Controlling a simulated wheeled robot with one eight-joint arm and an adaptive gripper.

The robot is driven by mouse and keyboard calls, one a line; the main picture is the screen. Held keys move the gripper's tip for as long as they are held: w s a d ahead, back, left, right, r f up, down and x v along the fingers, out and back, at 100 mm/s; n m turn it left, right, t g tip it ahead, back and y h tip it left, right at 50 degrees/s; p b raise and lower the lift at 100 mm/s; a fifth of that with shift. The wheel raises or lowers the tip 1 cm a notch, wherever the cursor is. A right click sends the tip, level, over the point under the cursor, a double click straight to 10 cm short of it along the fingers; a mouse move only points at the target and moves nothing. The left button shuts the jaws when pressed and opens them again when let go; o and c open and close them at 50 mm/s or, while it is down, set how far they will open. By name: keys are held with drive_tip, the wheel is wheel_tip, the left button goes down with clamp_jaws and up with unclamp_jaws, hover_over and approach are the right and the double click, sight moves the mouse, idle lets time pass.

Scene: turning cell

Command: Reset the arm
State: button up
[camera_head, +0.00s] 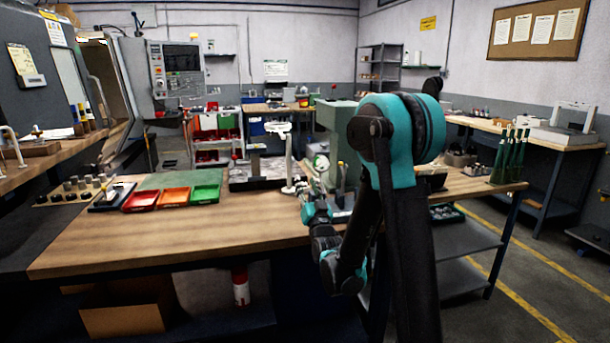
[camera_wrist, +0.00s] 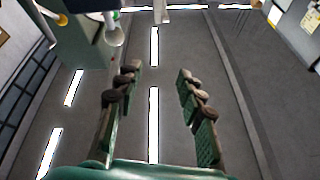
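My gripper (camera_wrist: 158,74) points upward in the wrist view, with ceiling light strips behind it. Its two green, dark-padded fingers stand well apart, and nothing is between them. In the head view my arm bends down over the right part of the wooden workbench (camera_head: 170,235) and folds back up at its front edge. The fingers are hard to make out there against the things behind them.
Red, orange and green bins (camera_head: 173,197) stand on the workbench, left of my arm. A white post-like stand (camera_head: 289,165) and a grey-green machine block (camera_head: 333,120) are close behind my wrist. Green pointed tools (camera_head: 511,155) stand at the right end. The front middle of the bench is clear.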

drive_tip(key=s+d+f+g, duration=0.1)
drive_tip(key=d+f, duration=0.1)
drive_tip(key=s+d+f+g+h, duration=0.1)
drive_tip(key=f+g, duration=0.1)
drive_tip(key=d+f+g+h, duration=0.1)
drive_tip(key=d+f+g, duration=0.1)
drive_tip(key=shift+s+d+f+n, duration=0.25)
drive_tip(key=shift+s+d+n, duration=0.05)
drive_tip(key=shift+s, duration=0.1)
drive_tip(key=s+d+f+g+h, duration=0.1)
drive_tip(key=s+d+f+g, duration=0.3)
drive_tip(key=s, duration=0.6)
drive_tip(key=s+d+f+g+h, duration=0.1)
drive_tip(key=s+d+f+g, duration=0.3)
drive_tip(key=s+f, duration=0.4)
drive_tip(key=s+d+f+g+h, duration=0.2)
drive_tip(key=s+d+f+g, duration=0.2)
drive_tip(key=s, duration=0.8)
wheel_tip(320, 180, down, 2)
drive_tip(key=shift+d+f+g, duration=0.25)
drive_tip(key=shift+d+g, duration=0.15)
drive_tip(key=shift+d, duration=0.05)
